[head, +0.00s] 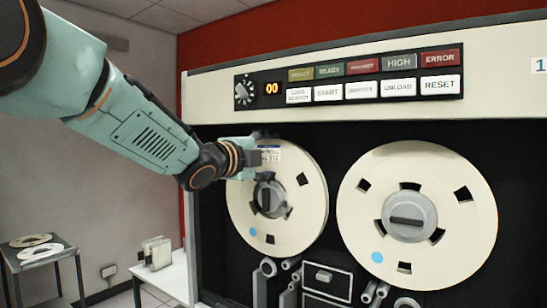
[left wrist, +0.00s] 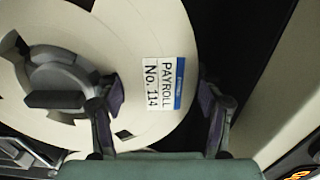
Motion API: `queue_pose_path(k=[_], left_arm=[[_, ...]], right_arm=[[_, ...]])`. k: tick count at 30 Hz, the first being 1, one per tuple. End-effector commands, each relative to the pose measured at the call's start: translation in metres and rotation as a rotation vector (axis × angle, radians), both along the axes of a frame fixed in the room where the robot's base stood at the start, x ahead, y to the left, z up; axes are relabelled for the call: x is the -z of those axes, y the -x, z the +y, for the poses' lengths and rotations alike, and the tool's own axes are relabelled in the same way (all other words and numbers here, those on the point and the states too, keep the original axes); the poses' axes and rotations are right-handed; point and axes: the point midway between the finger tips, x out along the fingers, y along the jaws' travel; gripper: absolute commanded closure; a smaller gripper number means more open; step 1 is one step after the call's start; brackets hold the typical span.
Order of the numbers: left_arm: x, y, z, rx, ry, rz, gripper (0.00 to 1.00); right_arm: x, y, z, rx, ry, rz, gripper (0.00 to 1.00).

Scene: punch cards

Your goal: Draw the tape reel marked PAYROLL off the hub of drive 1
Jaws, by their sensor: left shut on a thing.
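The PAYROLL reel (head: 305,205) is a cream disc with dark windows, at the left of the drive front. It sits around its grey hub (head: 269,198). Its label, PAYROLL No. 114 (left wrist: 160,84), reads sideways in the left wrist view. My left gripper (head: 250,155) is at the reel's upper left rim, beside the label. In the left wrist view my left gripper (left wrist: 158,100) has one finger at a window near the hub and the other outside the rim, shut on the reel. Drive 1's number plate (head: 541,66) is at the upper right. My right gripper is out of view.
A second cream reel (head: 460,218) sits on the right hub (head: 408,217). A button panel (head: 350,80) runs above. A white table (head: 172,275) with upright cases stands left of the drive. A grey cart (head: 40,255) holding reels is at far left.

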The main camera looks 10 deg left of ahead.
Motion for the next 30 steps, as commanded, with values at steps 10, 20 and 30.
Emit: queue_pose_path(k=[10, 20, 30], left_arm=[[-0.003, 0.007, 0.003, 0.000, 0.002, -0.007, 0.94], [-0.003, 0.013, 0.005, 0.001, 0.002, -0.007, 0.94], [-0.003, 0.019, 0.007, 0.001, 0.002, -0.007, 0.94]], right_arm=[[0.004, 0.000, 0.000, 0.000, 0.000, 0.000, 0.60], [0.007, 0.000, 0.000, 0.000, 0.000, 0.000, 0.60], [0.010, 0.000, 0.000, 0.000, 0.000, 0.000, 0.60]])
